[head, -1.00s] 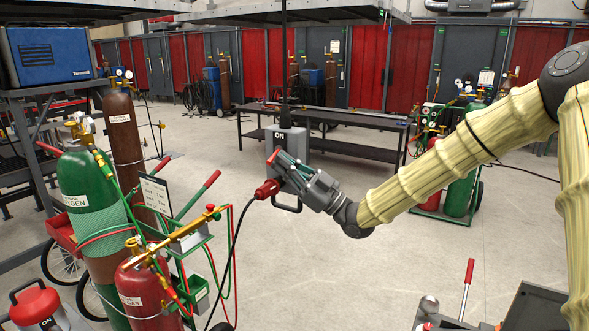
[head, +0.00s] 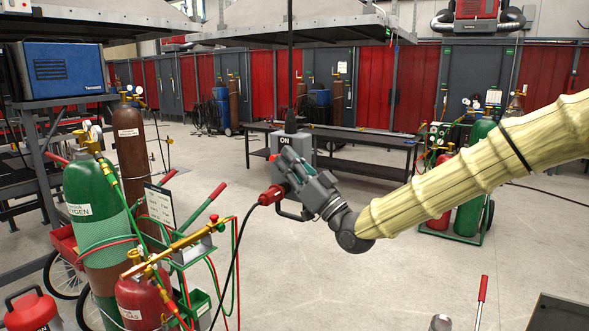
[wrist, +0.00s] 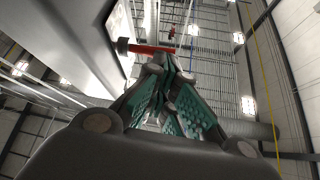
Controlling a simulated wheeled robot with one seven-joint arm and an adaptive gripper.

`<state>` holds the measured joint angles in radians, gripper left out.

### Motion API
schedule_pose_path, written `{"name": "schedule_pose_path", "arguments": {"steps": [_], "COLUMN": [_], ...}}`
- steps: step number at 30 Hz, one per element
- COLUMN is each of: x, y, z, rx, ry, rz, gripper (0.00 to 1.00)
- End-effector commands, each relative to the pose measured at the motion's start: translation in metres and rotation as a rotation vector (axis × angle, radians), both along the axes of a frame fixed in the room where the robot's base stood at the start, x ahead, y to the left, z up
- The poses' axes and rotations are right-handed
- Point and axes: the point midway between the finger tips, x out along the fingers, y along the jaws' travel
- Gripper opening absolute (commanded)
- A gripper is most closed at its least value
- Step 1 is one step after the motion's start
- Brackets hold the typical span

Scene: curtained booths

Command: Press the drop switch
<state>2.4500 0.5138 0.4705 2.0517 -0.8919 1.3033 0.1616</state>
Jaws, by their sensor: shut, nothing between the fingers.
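The drop switch is a grey box (head: 300,146) marked ON, hanging from a dark cable over the floor near the middle of the head view. It has a dark handle loop below and a red plug with a black cord at its lower left. My gripper (head: 287,160) is shut and empty, in front of the box, and hides part of its face. In the wrist view my gripper (wrist: 160,65) points upward, with a red bar (wrist: 152,48) with a dark knob close by its fingertips. I cannot tell whether they touch.
A cart with a green oxygen cylinder (head: 95,215) and a red gas cylinder (head: 140,300) stands at left front. A dark workbench (head: 365,138) is behind the switch. Another cylinder cart (head: 470,205) stands to the right. The floor between is open.

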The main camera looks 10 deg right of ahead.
Motion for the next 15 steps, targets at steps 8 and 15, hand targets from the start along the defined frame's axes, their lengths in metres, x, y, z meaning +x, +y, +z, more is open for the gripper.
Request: {"name": "schedule_pose_path", "arguments": {"steps": [8, 15], "x": [0.0000, 0.0005], "y": [-0.0014, -0.0022], "z": [0.0056, 0.0078], "rx": [0.091, 0.116], "ry": [0.116, 0.148], "rz": [-0.001, -0.002], "gripper": [0.00, 0.00]}}
